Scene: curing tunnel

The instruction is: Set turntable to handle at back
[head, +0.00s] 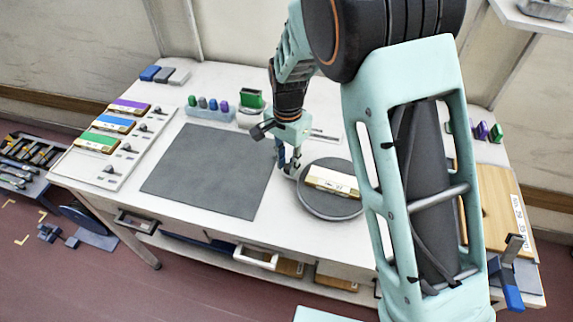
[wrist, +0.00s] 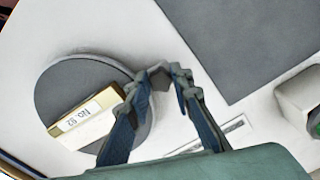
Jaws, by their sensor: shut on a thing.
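The turntable (head: 322,206) is a dark grey round disc on the white table, right of the dark mat in the head view. It also shows in the wrist view (wrist: 62,86). A pale wooden block (head: 332,181) with a white label lies on it, also seen in the wrist view (wrist: 85,119). My gripper (head: 290,170) is at the disc's left edge in the head view. In the wrist view my gripper's fingertips (wrist: 160,80) are closed on the small grey handle (wrist: 157,73) at the disc's rim. The fingers partly hide the handle.
A dark mat (head: 207,170) lies left of the turntable. A rack with purple, blue and green blocks (head: 112,130) is at the left. Small coloured pieces in a clear tray (head: 208,112) and a green-topped stand (head: 251,105) are behind. My arm hides part of the right side.

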